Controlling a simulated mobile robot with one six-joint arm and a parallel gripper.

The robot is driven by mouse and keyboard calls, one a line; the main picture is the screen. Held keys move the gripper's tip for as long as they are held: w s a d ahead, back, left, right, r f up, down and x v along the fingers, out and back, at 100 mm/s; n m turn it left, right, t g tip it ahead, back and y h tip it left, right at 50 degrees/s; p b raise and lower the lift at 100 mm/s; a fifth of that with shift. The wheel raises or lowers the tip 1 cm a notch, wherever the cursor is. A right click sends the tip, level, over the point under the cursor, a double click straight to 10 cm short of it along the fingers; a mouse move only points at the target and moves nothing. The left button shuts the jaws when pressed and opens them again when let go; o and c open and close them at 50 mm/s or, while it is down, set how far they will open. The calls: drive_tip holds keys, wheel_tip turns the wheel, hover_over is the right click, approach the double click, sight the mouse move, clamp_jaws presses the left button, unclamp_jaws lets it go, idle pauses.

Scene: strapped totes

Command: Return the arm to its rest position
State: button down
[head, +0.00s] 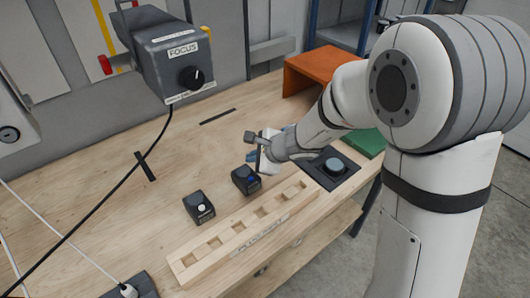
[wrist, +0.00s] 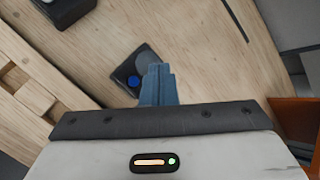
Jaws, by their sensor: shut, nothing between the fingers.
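My arm reaches in from the right in the head view, bent over the wooden bench (head: 130,215). My gripper (head: 252,158) hangs above the bench, just behind a small dark box with a blue button (head: 246,180). In the wrist view my gripper's blue fingers (wrist: 157,72) are together with nothing between them. That dark box (wrist: 126,78) shows beyond the fingertips, partly hidden by them. The gripper looks apart from it, though the exact gap is hard to tell.
A second dark box with a white button (head: 200,208) and a slotted wooden rack (head: 215,262) stand nearby. A black pad with a round knob (head: 335,167), a green block (head: 366,142) and an orange shelf (head: 322,66) lie near my arm. A FOCUS control box (head: 175,65) hangs at upper left.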

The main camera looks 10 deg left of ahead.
drive_tip(key=s+d+r+n+g, duration=0.1)
drive_tip(key=s+d+r+n, duration=0.6)
drive_tip(key=d+r+n, duration=0.15)
drive_tip(key=s+d+r+n+h, duration=0.1)
drive_tip(key=s+d+n+h, duration=0.2)
drive_tip(key=s+d, duration=0.3)
drive_tip(key=s+d+r+n+h, duration=0.1)
drive_tip(key=s+d+n+h, duration=0.2)
drive_tip(key=d, duration=1.2)
drive_tip(key=s+h, duration=0.2)
drive_tip(key=s, duration=0.2)
drive_tip(key=shift+r+b, duration=0.2)
drive_tip(key=shift+b, duration=0.1)
